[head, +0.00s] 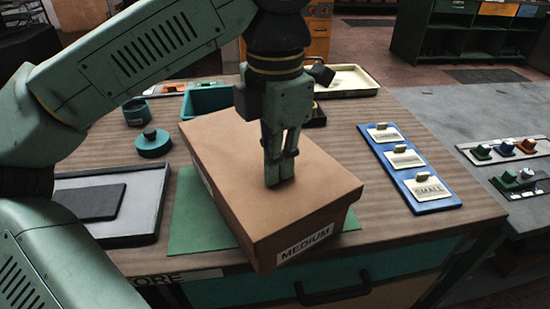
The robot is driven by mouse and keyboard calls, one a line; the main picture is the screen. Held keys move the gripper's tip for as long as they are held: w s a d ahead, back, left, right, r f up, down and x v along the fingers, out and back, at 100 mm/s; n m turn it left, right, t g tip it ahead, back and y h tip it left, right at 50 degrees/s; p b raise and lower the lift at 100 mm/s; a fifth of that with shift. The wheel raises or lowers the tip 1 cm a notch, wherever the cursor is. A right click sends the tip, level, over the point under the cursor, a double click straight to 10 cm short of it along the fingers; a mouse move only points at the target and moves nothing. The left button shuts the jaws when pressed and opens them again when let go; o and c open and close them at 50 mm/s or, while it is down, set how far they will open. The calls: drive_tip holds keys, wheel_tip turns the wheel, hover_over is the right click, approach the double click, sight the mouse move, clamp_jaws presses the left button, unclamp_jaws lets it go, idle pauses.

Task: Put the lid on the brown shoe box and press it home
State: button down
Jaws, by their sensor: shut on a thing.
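The brown shoe box (318,243) stands at an angle over a green mat (192,215) on the wooden table. A label reading MEDIUM is on its front end. The brown lid (225,140) covers the top of the box. My gripper (279,184) points straight down at the middle of the lid, its fingers close together and shut on it. The gripped part is hidden between the fingertips. I cannot tell whether the lid is fully seated or slightly raised.
A blue board (413,200) with several tagged pieces, one marked SMALL, lies right of the box. A grey tray (73,225) and a teal round knobbed lid (153,144) are left. A teal bin (205,101) and cream tray (347,79) stand behind. The table's front edge is close.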

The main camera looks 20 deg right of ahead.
drive_tip(key=shift+f+b, duration=0.5)
drive_tip(key=shift+f, duration=0.25)
idle(3.4)
drive_tip(key=c, duration=1.6)
unclamp_jaws()
drive_tip(key=o, duration=0.5)
drive_tip(key=shift+r, duration=0.15)
drive_tip(key=shift+r+p, duration=2.85)
drive_tip(key=shift+r, duration=0.6)
drive_tip(key=shift+f, duration=0.1)
